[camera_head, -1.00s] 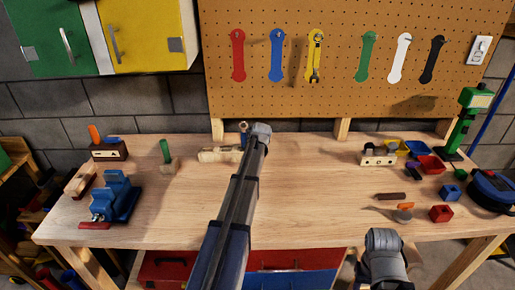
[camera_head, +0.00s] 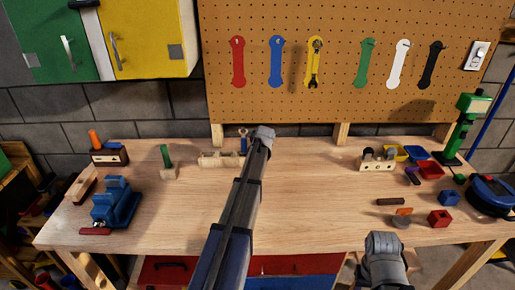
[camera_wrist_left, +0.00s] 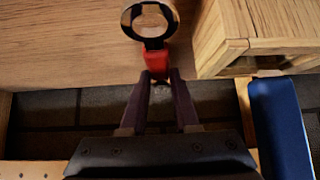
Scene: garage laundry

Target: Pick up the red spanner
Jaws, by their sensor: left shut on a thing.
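The red spanner (camera_wrist_left: 157,60) shows in the left wrist view, with a shiny metal ring end and a red handle. My left gripper (camera_wrist_left: 160,84) is shut on the red handle, with the ring sticking out beyond the fingertips over the wooden bench. In the head view my left arm reaches to the back of the bench, and its own wrist hides the fingers and the spanner. Only part of my right arm shows at the lower right; its gripper fingers are not visible.
A wooden block (camera_wrist_left: 262,32) stands close beside the gripper, also seen in the head view (camera_head: 215,160). A blue piece (camera_wrist_left: 280,130) is near it. The pegboard (camera_head: 340,105) rises behind, with a red spanner shape (camera_head: 238,62). The bench middle (camera_head: 310,190) is clear.

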